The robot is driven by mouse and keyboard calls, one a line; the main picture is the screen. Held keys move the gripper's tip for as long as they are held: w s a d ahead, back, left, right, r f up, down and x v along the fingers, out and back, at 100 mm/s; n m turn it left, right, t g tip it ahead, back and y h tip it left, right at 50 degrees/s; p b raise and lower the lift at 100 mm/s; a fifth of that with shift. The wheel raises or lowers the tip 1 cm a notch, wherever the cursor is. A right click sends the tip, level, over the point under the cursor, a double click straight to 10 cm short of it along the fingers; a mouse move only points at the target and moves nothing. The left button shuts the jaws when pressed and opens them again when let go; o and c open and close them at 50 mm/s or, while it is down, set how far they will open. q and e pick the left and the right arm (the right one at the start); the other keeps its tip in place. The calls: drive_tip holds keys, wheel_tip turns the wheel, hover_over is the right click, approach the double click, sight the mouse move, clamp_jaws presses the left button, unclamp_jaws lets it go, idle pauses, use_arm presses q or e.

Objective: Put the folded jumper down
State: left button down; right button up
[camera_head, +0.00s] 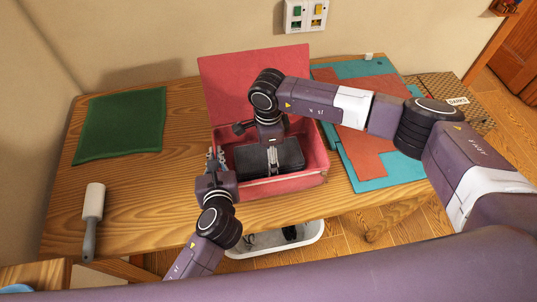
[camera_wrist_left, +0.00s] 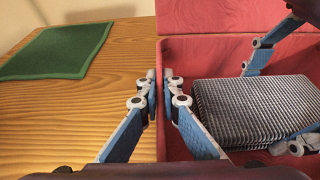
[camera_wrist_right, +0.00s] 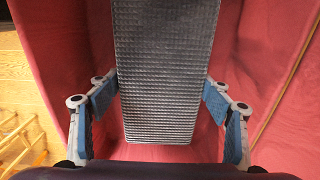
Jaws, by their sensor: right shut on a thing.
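The folded jumper (camera_head: 291,156) is a dark grey ribbed knit block inside the open red box (camera_head: 284,186). It also shows in the left wrist view (camera_wrist_left: 255,108) and the right wrist view (camera_wrist_right: 166,70). My right gripper (camera_head: 272,157) reaches down into the box, shut on the jumper with one finger on each side. I cannot tell whether the jumper's underside touches the box floor. My left gripper (camera_head: 214,160) is at the box's left wall. In the left wrist view its fingertips (camera_wrist_left: 161,90) are close together on either side of that wall.
A green cloth (camera_head: 122,124) lies at the table's left, with a white lint roller (camera_head: 93,205) in front of it. A teal and rust-coloured mat (camera_head: 384,155) lies right of the box. A white-rimmed bin (camera_head: 275,243) stands below the table's front edge. The wood between cloth and box is clear.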

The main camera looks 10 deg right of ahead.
drive_tip(key=shift+f, duration=0.1)
drive_tip(key=o, duration=1.4)
wheel_tip(320, 180, up, 12)
drive_tip(key=shift+r, duration=0.15)
use_arm(q)
drive_tip(key=c, duration=2.1)
unclamp_jaws()
